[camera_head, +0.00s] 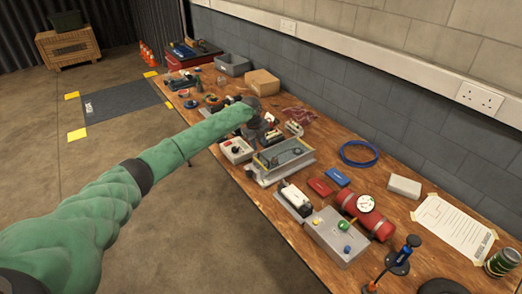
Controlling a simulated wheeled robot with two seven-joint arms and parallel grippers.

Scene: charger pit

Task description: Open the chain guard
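What looks like the chain guard (298,152), a clear-sided box with a yellowish edge on a grey base, sits on the wooden workbench at the middle of the head view. Its cover looks closed, but the small picture leaves this unsure. My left arm reaches in from the lower left in a green sleeve. My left gripper (266,124) is dark and small, over the bench just behind and left of the guard. Its fingers blend with the dark parts around it, so I cannot tell their opening or any contact. My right gripper is not in view.
A grey box with coloured buttons (340,238), a red cylinder with a gauge (381,222), and red and blue small cases stand right of the guard. A blue cable coil (359,153) lies near the wall. A cardboard box (262,82) stands farther back. Floor left is mostly clear.

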